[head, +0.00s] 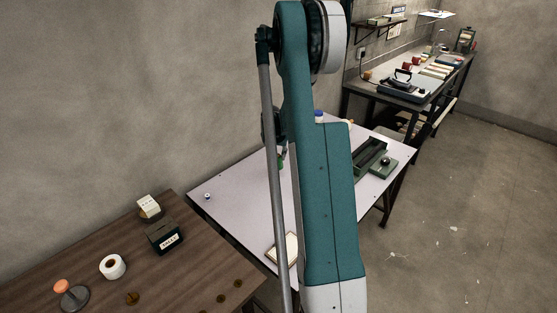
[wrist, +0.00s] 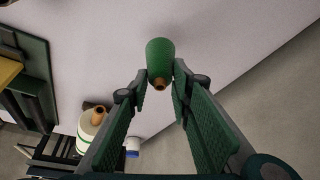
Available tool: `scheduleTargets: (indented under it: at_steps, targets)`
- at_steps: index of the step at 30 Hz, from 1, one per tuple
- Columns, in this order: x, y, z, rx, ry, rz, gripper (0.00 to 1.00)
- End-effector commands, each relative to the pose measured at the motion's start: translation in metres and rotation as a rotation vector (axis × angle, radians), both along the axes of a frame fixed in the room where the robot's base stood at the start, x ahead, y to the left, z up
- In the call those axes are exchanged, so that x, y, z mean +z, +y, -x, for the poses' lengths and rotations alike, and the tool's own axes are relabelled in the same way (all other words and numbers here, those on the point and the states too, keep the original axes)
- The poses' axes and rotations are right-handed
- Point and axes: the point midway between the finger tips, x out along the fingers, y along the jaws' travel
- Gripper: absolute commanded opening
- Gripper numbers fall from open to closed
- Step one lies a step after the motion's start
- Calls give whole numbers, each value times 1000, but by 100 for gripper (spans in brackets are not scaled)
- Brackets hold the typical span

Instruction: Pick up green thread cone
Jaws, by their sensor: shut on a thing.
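The green thread cone (wrist: 160,58) shows in the wrist view at top centre, with its brown tip pointing toward the camera. My gripper (wrist: 160,74) is shut on it, with one finger on each side. The pale table top lies behind the cone; I cannot tell whether the cone touches it. In the head view, my arm hides most of the gripper and the cone. A small green patch (head: 281,161) shows at the arm's left edge; I cannot tell whether it is the cone.
A cream thread cone (wrist: 91,124) and a blue-capped container (wrist: 132,148) stand near my left finger in the wrist view. A green tray (head: 370,158) lies on the white table (head: 235,195), right of my arm. The table's left part is mostly clear.

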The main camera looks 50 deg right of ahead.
Motion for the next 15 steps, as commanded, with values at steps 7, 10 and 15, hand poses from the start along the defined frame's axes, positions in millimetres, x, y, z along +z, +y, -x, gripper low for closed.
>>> scheduleTargets:
  at_steps: [7, 10, 15]
  targets:
    - [40, 0, 0, 0, 0, 0, 1]
    - [52, 0, 0, 0, 0, 0, 1]
    - [63, 0, 0, 0, 0, 0, 1]
